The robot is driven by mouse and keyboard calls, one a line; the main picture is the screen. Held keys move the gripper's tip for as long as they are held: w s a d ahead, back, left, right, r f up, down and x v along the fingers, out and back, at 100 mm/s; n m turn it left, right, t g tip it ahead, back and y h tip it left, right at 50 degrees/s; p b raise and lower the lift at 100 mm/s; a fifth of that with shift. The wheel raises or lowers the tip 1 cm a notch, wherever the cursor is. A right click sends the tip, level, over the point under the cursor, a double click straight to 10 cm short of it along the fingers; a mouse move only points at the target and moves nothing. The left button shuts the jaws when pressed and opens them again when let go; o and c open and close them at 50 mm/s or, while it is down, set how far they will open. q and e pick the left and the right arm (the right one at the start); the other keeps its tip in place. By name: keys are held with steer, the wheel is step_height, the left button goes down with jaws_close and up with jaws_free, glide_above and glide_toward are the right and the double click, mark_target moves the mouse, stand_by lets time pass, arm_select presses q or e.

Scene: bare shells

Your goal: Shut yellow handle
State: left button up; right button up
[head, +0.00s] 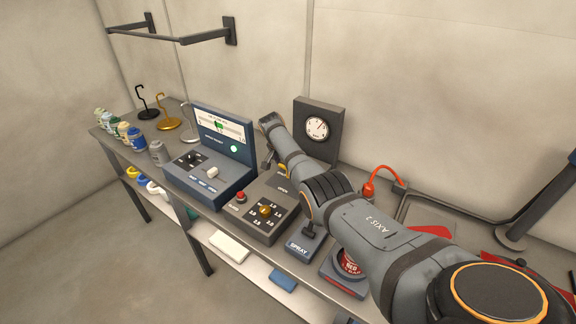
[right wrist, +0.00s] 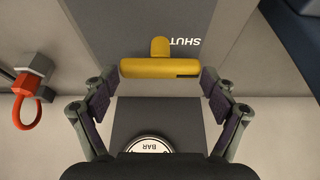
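The yellow handle (right wrist: 160,69) is a T shape with a wide crossbar, on a grey panel beside an upside-down SHUT label. In the head view only a small yellow bit of it (head: 283,168) shows beside my right arm, above an OPEN label. My right gripper (right wrist: 160,88) is open, with one finger near each end of the crossbar. I cannot tell whether the fingers touch it. In the head view my right arm reaches in from the lower right and covers much of the handle's surroundings. My left gripper is not in view.
A pressure gauge (head: 316,128) stands behind the arm. A grey box with a knob (head: 265,211) and a blue console (head: 210,178) stand to the left. A red hook-like part (head: 370,187) is close on the right. Jars (head: 136,139) line the bench's far left.

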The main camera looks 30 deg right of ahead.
steer(key=shift+o, duration=1.2)
steer(key=v, duration=1.2)
